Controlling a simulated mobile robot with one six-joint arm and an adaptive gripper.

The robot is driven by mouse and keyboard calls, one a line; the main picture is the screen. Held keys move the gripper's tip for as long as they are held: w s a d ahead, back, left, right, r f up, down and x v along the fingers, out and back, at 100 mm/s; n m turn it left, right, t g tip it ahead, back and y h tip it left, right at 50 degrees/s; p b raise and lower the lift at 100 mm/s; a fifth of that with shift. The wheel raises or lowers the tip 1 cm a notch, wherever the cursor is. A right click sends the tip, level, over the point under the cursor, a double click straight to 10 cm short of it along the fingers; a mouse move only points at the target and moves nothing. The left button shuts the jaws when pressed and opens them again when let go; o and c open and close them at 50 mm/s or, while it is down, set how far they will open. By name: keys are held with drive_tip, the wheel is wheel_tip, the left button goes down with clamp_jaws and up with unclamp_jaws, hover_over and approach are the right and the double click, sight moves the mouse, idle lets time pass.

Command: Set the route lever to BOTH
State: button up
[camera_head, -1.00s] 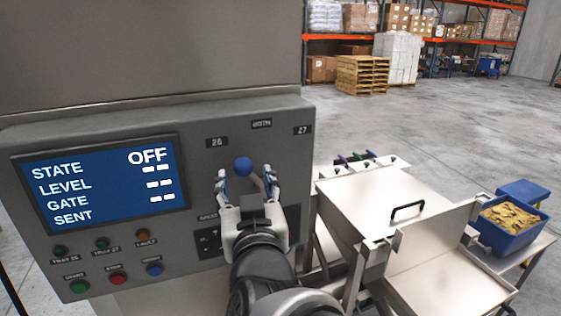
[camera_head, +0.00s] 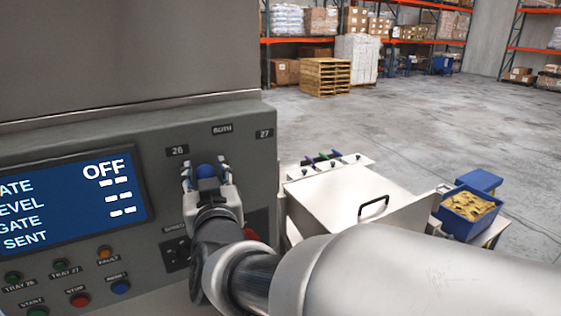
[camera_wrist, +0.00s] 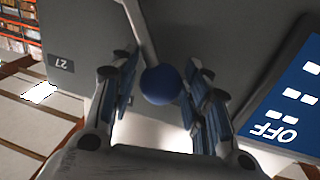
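The route lever has a blue ball knob (camera_head: 206,171), which also shows in the wrist view (camera_wrist: 161,85). Its thin grey stem (camera_wrist: 142,30) runs up and left there. The plates above it read 26 (camera_head: 177,150), BOTH (camera_head: 222,129) and 27 (camera_head: 265,133). The knob is below and between the 26 and BOTH plates. My gripper (camera_head: 205,174) is open around the knob, one finger on either side. In the wrist view the fingers (camera_wrist: 163,92) are close to the knob; whether either touches it is unclear. The lever's base is hidden behind my gripper.
The panel screen (camera_head: 75,205) shows OFF at its top right. Lamps and buttons, including a red one (camera_head: 78,299), sit below it. A steel bin with a handle (camera_head: 350,200) and a blue tub (camera_head: 470,205) stand to the right. Open floor lies beyond.

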clamp_jaws()
idle(0.3)
drive_tip(key=shift+d, duration=0.1)
drive_tip(key=w+d+m+b, duration=0.1)
drive_tip(key=m+b, duration=0.1)
drive_tip(key=w+d+r+m+b, duration=0.1)
drive_tip(key=d+m+b, duration=0.1)
drive_tip(key=d+m+g+b, duration=0.1)
drive_tip(key=m+b, duration=0.1)
drive_tip(key=b, duration=0.1)
drive_tip(key=shift+w+d+r, duration=0.15)
drive_tip(key=shift+w+d, duration=0.05)
drive_tip(key=shift+w, duration=0.2)
drive_tip(key=shift+m, duration=0.3)
